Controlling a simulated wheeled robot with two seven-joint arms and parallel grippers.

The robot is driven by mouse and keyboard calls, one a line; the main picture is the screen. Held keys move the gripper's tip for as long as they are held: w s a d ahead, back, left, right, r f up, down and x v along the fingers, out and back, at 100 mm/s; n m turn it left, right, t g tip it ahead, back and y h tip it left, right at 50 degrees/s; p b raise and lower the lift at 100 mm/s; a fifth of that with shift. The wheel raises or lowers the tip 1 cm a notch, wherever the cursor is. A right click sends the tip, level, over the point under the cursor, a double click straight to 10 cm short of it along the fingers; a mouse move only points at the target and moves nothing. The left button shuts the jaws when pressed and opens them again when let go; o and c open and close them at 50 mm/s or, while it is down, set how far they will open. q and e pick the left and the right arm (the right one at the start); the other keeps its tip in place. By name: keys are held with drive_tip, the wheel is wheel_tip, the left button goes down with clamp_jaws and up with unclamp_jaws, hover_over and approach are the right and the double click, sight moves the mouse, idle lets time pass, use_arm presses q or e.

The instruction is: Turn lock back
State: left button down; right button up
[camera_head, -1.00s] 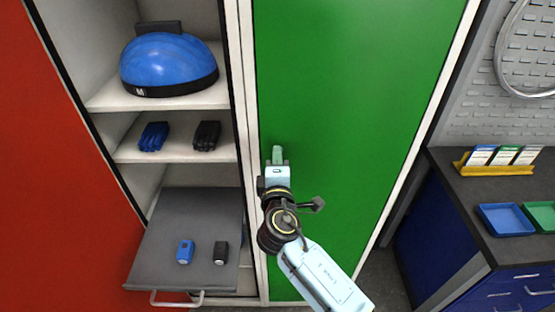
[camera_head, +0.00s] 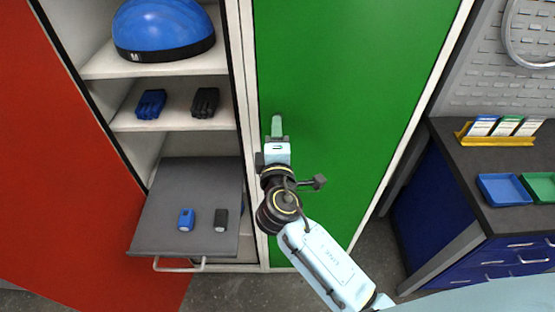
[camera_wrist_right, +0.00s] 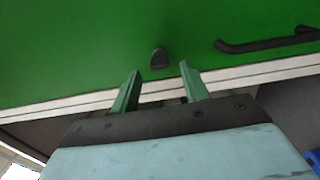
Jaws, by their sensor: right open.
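The lock (camera_wrist_right: 158,59) is a small dark knob on the green door (camera_head: 340,90), near the door's edge. It shows in the right wrist view and is hidden behind my gripper in the head view. My right gripper (camera_head: 277,126) is in front of the door's left side. In the right wrist view its two green fingers (camera_wrist_right: 160,84) are apart with nothing between them. The lock is just beyond the fingertips, roughly in line with the gap, and looks apart from them. My left gripper is not in view.
A dark bar handle (camera_wrist_right: 268,42) is on the door to the right of the lock. A workbench (camera_head: 480,165) with trays stands at right.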

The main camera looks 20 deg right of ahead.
drive_tip(key=b+v, duration=0.2)
drive_tip(key=v, duration=0.8)
drive_tip(key=shift+s, duration=0.2)
wheel_tip(320, 180, down, 25)
drive_tip(key=s+a+g+y+b, duration=0.1)
drive_tip(key=g+y+b, duration=0.2)
drive_tip(key=g+b, duration=0.15)
drive_tip(key=s+d+f+m+g+y+b, duration=0.15)
drive_tip(key=s+f, duration=0.25)
drive_tip(key=f, duration=0.5)
drive_tip(key=s+d+f+m+g, duration=0.1)
drive_tip(key=s+f+g, duration=0.25)
drive_tip(key=f, duration=0.55)
drive_tip(key=s+d+f+m+g+b, duration=0.2)
drive_tip(key=s+d+f+m, duration=0.1)
drive_tip(key=s+f, duration=0.4)
drive_tip(key=s+d+f+m+g+b, duration=0.2)
drive_tip(key=s+f, duration=0.6)
drive_tip(key=s, duration=0.4)
drive_tip(key=s+d+f+m+g+b, duration=0.2)
drive_tip(key=s+d+f+m, duration=0.3)
drive_tip(key=s+f, duration=0.3)
drive_tip(key=shift+s+d+g, duration=0.45)
drive_tip(key=shift+s+d, duration=0.4)
drive_tip(key=shift+s, duration=0.1)
drive_tip(key=shift+f+y, duration=0.1)
drive_tip(key=shift+y, duration=0.15)
